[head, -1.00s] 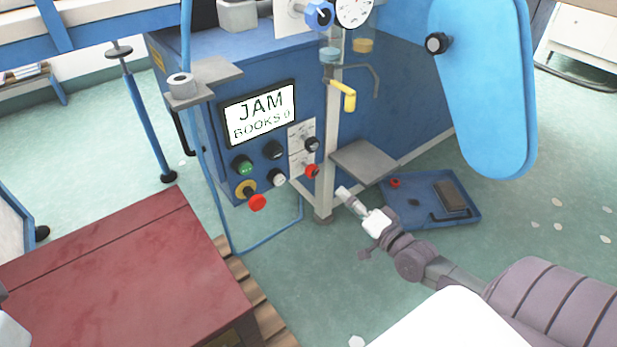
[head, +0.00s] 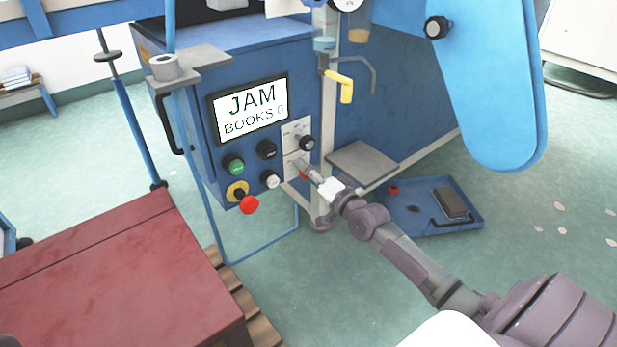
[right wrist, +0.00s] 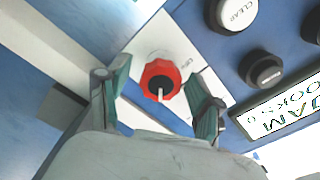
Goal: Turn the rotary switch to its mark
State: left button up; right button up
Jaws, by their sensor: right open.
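A red rotary switch (right wrist: 160,78) with a white pointer line sits on a white plate (right wrist: 165,42) on the blue machine's front. In the right wrist view its pointer aims toward the bottom of the picture; the plate's small lettering is hard to read. In the head view the red switch (head: 304,175) is mostly hidden by my right gripper (head: 309,171). That gripper is open, its two fingers (right wrist: 159,89) on either side of the red knob with gaps showing. I cannot tell how deep they reach. A black rotary knob (head: 307,143) sits above it. My left gripper is out of view.
Beside the switches are a white CLEAR button (right wrist: 237,12), a black button (head: 267,149), a green button (head: 234,166), a red emergency knob (head: 249,204) and a screen (head: 249,110) reading "JAM BOOKS 0". A grey shelf (head: 362,163) and blue tray (head: 405,222) lie right.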

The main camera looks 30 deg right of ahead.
jog(key=shift+w, duration=0.1)
jog(key=c, duration=1.2)
jog(key=shift+o, duration=0.2)
